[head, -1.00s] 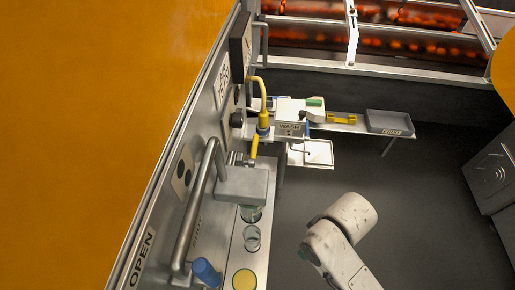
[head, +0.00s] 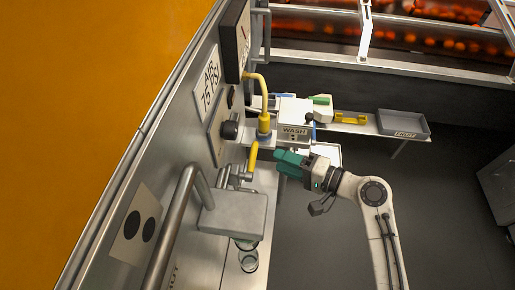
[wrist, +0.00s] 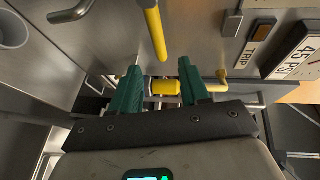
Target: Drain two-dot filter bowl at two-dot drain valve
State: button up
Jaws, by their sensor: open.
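A placard with two black dots (head: 137,225) is on the steel panel at lower left in the head view. Right of it, a grey block (head: 234,213) has metal fittings above it. A clear glass bowl (head: 246,244) shows partly beneath the block, the rest hidden. I cannot tell which fitting is the drain valve. My green-fingered gripper (head: 282,158) is right of the yellow nozzle (head: 253,155), at about the same height in the picture. In the wrist view my gripper (wrist: 158,70) is open, with a yellow piece (wrist: 166,87) seen beyond its fingers.
A clear cup (head: 248,262) stands below the block. A bent handle bar (head: 180,225) juts from the panel. A yellow hose (head: 262,90) and a WASH box (head: 295,112) are behind my gripper. A grey tray (head: 403,123) is farther right.

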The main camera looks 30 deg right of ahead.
aim_at(253, 150)
jog(key=x, duration=0.9)
jog(key=shift+w+a+f, duration=0.15)
jog(key=shift+a, duration=0.1)
jog(key=shift+c, duration=0.3)
grip_shut()
